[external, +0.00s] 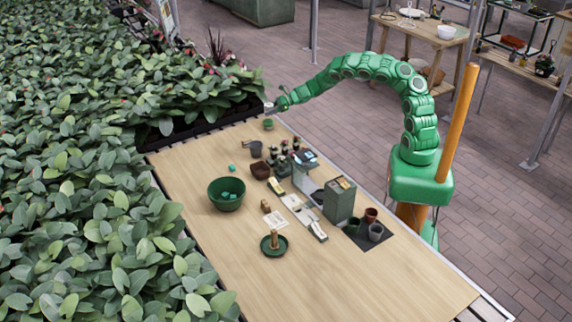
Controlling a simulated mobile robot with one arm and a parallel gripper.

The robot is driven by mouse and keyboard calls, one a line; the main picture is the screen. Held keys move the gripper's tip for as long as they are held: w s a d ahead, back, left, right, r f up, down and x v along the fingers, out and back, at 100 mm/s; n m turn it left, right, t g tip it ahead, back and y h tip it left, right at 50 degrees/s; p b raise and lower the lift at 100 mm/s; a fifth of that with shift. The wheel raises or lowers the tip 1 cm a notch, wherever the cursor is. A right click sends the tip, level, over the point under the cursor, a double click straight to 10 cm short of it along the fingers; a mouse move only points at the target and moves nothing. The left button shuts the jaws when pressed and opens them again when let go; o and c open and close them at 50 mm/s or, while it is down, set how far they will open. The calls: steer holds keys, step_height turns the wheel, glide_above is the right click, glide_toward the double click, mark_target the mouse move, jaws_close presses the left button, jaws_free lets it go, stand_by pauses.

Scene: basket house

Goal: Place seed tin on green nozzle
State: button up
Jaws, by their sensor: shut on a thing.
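My gripper (275,106) is at the far end of the table, at the tip of my green arm. It is shut on a small pale grey thing, which I take to be the seed tin (268,105). It is held above the table edge by the plants. Just below it in the picture, a small green thing (268,124) stands on the table; it may be the green nozzle, but it is too small to be sure. A gap shows between the two. The fingertips are too small to make out.
On the wooden table (370,285) stand a dark pot with a handle (256,149), a green bowl (227,202) with teal pieces, a green saucer (274,249), a grey-green box (339,203) and several small pots. Dense plants border the left. The table's near end is clear.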

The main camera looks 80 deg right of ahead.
mark_target(268, 120)
steer(key=shift+w+d+f, duration=0.15)
steer(key=shift+w+f, duration=0.15)
steer(key=shift+f, duration=1.65)
steer(key=o, duration=1)
steer(key=shift+f, duration=0.1)
steer(key=shift+o, duration=0.2)
steer(key=v, duration=1.2)
steer(key=shift+r, duration=0.2)
